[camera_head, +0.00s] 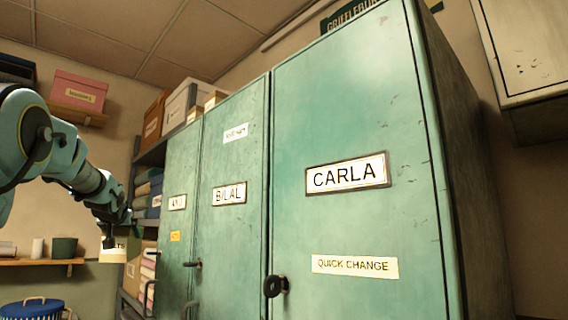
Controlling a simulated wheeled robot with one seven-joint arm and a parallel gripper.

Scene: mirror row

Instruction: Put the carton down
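My arm reaches in from the left edge, and my gripper (111,234) points down left of the lockers. A small pale cream carton (112,254) hangs directly below it in the air, with nothing visible under it. My gripper appears shut on its top; the fingers are small and dark here. The carton's far side is hidden.
Green lockers labelled CARLA (350,240), BILAL (228,245) and a partly legible third (181,230) fill the middle, doors shut. Behind are a loaded shelf rack (152,157), a wall shelf (30,262) with pots, and a blue basket (32,310). A wall cabinet (525,50) hangs upper right.

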